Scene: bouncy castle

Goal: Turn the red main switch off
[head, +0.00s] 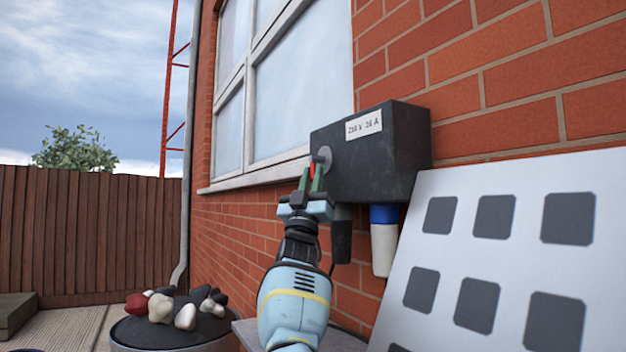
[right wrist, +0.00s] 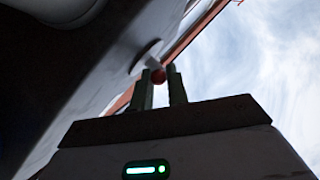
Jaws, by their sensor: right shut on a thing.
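The red main switch (head: 312,170) sits on a round grey plate (head: 324,157) on the front of a dark box (head: 390,160) fixed to the brick wall. Only a small red part of the switch shows in the head view. My right gripper (head: 311,176) is at the switch, its green fingers shut on it. The switch's exact turn angle is hard to tell. My left gripper is not in view.
A white board with dark squares (head: 500,240) leans at the right, close to the box. A blue and white plug (head: 384,240) hangs under the box. A round drum (head: 160,330) with several stones stands at the lower left. A window (head: 290,90) is behind.

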